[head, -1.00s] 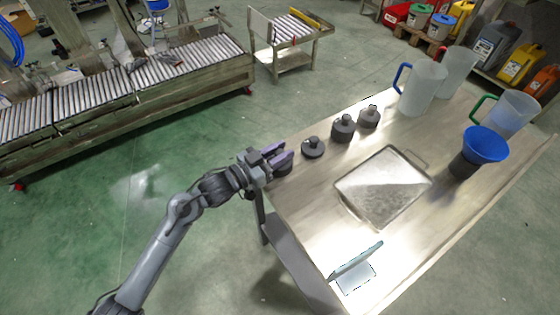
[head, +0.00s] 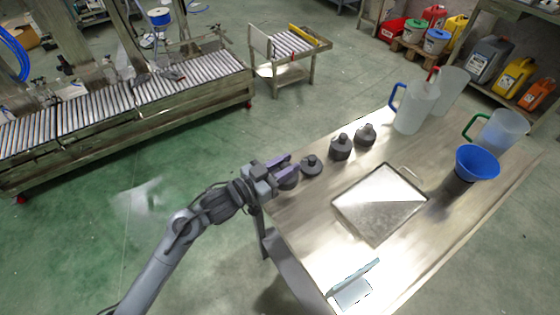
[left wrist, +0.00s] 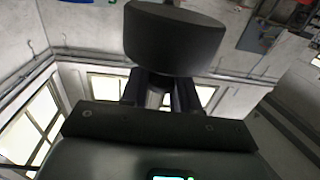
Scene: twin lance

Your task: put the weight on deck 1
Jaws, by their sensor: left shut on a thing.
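My left gripper (head: 281,169) is at the near-left edge of the steel table, its purple fingers shut on a dark round weight (head: 289,183). In the left wrist view this weight (left wrist: 173,40) is a dark, wide cylinder with a narrower neck held between the fingers. In the head view it is partly hidden by the fingers, and I cannot tell whether it touches the table. A flat knobbed weight (head: 311,166) lies just right of it. Two taller weights (head: 341,147) (head: 365,135) stand farther along. No deck is clearly marked. My right gripper is out of view.
A shallow metal tray (head: 381,236) lies mid-table. A small tilted panel (head: 355,283) stands near the front. A blue funnel (head: 478,162) and several translucent jugs (head: 417,108) stand at the right and back. Bare tabletop (head: 315,215) lies left of the tray.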

